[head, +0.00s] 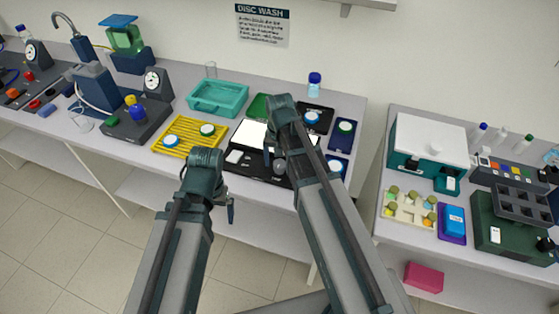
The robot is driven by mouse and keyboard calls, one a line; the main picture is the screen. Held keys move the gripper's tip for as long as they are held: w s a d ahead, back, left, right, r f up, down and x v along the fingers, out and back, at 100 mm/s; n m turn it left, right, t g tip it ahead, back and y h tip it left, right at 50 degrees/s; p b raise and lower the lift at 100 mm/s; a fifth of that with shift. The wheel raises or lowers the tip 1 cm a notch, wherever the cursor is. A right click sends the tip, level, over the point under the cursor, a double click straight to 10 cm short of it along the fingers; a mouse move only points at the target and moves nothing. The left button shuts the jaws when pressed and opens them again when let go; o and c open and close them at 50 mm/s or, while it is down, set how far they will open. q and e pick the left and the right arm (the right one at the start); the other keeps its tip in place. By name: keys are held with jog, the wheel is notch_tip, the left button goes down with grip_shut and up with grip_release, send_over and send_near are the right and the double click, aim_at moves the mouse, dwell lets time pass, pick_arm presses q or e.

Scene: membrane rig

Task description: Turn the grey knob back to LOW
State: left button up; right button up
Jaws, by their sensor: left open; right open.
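I cannot single out the grey knob for certain. A dark box with a round gauge (157,83) stands on the left bench and has a green knob (112,121) on its left part. A second gauge panel (36,60) at the far left carries small red, orange and blue controls. No LOW label is readable. My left gripper (230,208) is open, low at the front edge of the left bench, apart from these panels. My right gripper (273,158) is open above the black tray (240,158), its fingers partly hidden by its own arm.
A yellow rack (172,143) with round caps and a teal tray (218,98) stand on the left bench. A gap separates it from the right bench, which holds a white-lidded machine (430,135) and a green box (495,222). A pink box (424,277) sits below.

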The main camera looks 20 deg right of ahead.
aim_at(279, 164)
jog(key=shift+r, duration=0.1)
notch_tip(279, 164, up, 14)
jog(key=p, duration=1.4)
jog(key=shift+f, duration=0.3)
notch_tip(279, 164, down, 13)
jog(key=b, duration=1.3)
jog(key=shift+f, duration=0.1)
